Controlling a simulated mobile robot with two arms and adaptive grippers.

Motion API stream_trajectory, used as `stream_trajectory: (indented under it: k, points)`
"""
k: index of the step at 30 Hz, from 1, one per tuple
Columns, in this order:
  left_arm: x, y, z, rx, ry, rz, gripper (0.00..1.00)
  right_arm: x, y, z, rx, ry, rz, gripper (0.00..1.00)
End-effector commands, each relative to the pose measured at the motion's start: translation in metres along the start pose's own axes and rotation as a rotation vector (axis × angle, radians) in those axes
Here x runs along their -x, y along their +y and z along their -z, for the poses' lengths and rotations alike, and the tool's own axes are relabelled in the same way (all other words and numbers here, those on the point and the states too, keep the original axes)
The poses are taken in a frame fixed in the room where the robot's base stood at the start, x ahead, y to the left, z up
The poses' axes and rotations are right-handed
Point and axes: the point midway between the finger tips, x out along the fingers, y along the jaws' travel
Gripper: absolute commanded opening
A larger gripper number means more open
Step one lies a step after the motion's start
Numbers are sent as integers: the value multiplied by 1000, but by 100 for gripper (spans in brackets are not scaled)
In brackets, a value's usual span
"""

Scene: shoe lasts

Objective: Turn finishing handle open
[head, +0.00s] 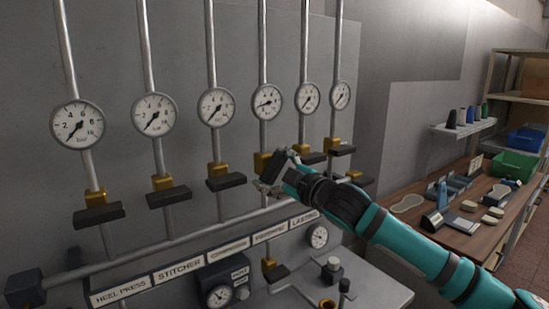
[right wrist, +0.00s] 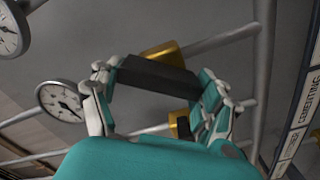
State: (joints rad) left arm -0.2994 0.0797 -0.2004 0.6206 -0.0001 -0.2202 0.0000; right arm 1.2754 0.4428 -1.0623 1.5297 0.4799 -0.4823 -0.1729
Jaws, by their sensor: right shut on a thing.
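A row of black valve handles on brass valve bodies hangs on vertical pipes under round gauges. My right gripper (head: 277,170) is at the valve of the fourth pipe from the left, shut on its black handle (head: 268,164). This handle looks tilted, unlike the flat handles beside it. In the right wrist view the black handle (right wrist: 157,76) lies between the two fingers, with a brass part (right wrist: 163,50) behind it. The fourth label (head: 270,233) is too small to read surely. The needle of the fourth gauge (head: 266,101) sits differently from its neighbours'. My left gripper is not in view.
The neighbouring handles (head: 226,182) and (head: 311,158) are close on both sides. A horizontal pipe and a label strip (head: 180,269) run below. A bench with a small gauge (head: 218,295) stands beneath. A wooden table (head: 408,229) with tools and a green bin (head: 515,165) is at right.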

Motion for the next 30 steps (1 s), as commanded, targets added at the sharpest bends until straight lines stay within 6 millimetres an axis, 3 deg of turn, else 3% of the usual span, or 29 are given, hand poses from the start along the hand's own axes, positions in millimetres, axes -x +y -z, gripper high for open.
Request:
stream_trajectory:
  k: [1, 12, 21, 30]
  points:
    - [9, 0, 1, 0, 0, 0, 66, 0, 3, 3, 44, -1, 1, 44]
    - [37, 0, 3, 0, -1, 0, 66, 0, 0, 2, 382, 0, 1, 44]
    - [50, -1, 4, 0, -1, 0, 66, 0, -2, 0, 579, 0, 1, 44]
    - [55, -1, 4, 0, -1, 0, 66, 0, -3, -1, 670, 0, 2, 44]
